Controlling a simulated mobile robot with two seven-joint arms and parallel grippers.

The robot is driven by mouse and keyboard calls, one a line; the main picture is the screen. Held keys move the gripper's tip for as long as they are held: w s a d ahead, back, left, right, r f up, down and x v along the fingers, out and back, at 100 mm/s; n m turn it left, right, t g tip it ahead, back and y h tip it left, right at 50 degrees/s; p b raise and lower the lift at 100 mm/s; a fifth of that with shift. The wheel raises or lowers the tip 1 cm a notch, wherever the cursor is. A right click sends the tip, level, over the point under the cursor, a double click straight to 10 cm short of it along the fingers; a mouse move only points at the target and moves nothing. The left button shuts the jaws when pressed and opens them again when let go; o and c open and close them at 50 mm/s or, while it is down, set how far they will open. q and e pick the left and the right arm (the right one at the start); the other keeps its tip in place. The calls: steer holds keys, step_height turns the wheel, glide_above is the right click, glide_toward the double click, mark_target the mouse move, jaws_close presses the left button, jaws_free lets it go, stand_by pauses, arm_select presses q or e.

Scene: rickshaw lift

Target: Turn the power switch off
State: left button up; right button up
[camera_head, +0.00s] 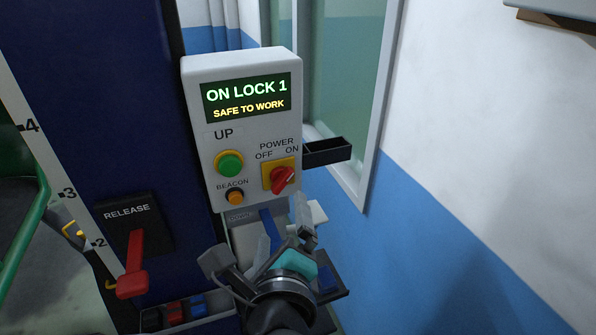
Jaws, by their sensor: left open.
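The power switch (282,180) is a red rotary knob on a yellow plate, low on the right of the grey control box (240,130). OFF is printed above left of it and ON above right. The knob is tilted, with its upper end toward ON. The box display (246,98) reads "ON LOCK 1" and "SAFE TO WORK". My left gripper (262,243) is below the box, apart from the switch. It is open and nothing shows held between its fingers. It hides part of the box's lower area. My right gripper is not in view.
A green UP button (230,164) and an orange BEACON button (235,197) are left of the switch. A red RELEASE lever (133,265) is on the dark blue column. A small black tray (327,151) juts out right of the box. A tool tray (190,312) is below.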

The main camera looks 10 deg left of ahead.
mark_target(281, 183)
arm_select(q)
steer(key=p+x, duration=0.1)
steer(key=x, duration=1.4)
steer(key=shift+s+a+f, duration=0.1)
steer(key=shift+a, duration=0.05)
steer(key=c, duration=1.2)
